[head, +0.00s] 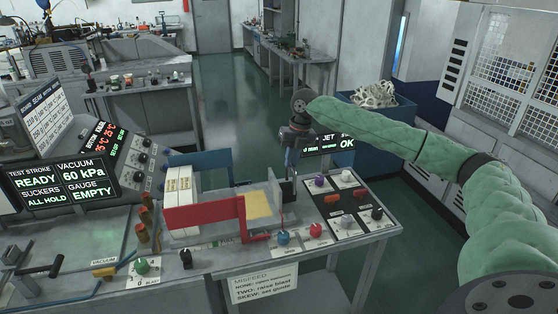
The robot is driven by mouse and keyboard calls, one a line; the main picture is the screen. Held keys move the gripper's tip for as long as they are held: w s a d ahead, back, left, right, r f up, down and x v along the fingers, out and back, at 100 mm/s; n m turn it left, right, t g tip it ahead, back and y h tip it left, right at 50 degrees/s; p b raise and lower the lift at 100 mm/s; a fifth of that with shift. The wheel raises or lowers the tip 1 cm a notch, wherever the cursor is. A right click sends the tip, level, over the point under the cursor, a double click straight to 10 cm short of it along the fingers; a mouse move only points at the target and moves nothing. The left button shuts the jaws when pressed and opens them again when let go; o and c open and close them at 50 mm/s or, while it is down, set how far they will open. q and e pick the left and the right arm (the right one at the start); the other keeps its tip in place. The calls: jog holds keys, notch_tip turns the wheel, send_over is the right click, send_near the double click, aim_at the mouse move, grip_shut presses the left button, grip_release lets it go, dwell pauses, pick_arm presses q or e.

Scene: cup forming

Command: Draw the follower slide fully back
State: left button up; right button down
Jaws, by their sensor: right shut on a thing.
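My right arm reaches in from the right in a green sleeve, and its gripper (289,168) points down at the back right of the feeder on the bench. It is shut on a small part beside the upright pale plate (274,190), which appears to be the follower slide; the fingers hide most of what they hold. A yellowish sheet (257,206) lies left of the plate. A red guide (204,214) stands in front, with a white stack (180,190) behind its left end. My left gripper is not in view.
A control panel (349,203) with several knobs and switches is right of the feeder. Blue (283,237) and red (315,230) knobs stand at its front. Display screens (62,174) fill the left. A blue bin (385,125) stands behind my arm.

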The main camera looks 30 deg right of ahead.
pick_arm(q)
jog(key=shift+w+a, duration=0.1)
pick_arm(e)
jog(key=shift+d+r, duration=0.1)
jog(key=shift+d, duration=0.1)
jog(key=c, duration=1.6)
grip_release()
jog(key=shift+o, duration=0.7)
jog(key=shift+s+d, duration=0.1)
jog(key=shift+d, duration=0.1)
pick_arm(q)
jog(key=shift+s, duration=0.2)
pick_arm(e)
jog(key=shift+a, duration=0.1)
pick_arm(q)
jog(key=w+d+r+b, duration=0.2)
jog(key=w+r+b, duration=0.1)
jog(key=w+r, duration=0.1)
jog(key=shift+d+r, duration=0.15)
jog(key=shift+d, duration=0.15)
pick_arm(e)
notch_tip(320, 180, up, 8)
jog(key=d, duration=0.1)
jog(key=shift+s+d+f, duration=0.2)
jog(key=shift+d+f, duration=0.05)
jog(key=shift+d, duration=0.1)
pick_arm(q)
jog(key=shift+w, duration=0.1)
